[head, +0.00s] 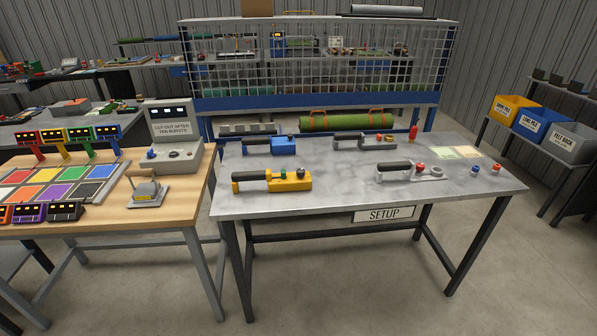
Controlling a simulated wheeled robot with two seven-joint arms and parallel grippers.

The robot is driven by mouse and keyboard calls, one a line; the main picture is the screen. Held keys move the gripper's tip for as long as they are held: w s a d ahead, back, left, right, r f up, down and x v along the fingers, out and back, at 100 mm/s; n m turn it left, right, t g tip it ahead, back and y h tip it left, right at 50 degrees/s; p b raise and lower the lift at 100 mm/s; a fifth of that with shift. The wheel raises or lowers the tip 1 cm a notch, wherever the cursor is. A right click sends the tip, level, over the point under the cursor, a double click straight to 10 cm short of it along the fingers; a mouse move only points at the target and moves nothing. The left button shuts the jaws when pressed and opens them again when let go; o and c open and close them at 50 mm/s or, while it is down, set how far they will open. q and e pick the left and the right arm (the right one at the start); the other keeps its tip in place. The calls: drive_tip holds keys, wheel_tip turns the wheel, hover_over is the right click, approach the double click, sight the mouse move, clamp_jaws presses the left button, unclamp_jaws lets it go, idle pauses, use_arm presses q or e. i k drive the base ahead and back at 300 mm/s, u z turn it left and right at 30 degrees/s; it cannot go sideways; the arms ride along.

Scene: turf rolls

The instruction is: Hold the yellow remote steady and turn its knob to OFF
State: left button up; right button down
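The yellow remote (290,184) lies on the grey metal table (340,205), near its left front corner. A black handle (250,175) sticks out from its left side. Small controls sit on its top, a green one (284,171) and a dark one (301,173) that may be the knob. The knob's setting and any OFF mark are too small to read. Neither of my grippers is in view, and nothing touches the remote.
A blue remote (284,146) lies behind the yellow one, and two grey remotes lie right (365,141) (408,172). A red bottle (413,133) stands at the back. A wooden table (185,200) stands left, beyond a gap. The metal table's front middle is clear.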

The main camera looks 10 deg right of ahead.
sight(300, 173)
drive_tip(key=z, duration=0.1)
drive_tip(key=i, duration=1.5)
drive_tip(key=u, duration=0.1)
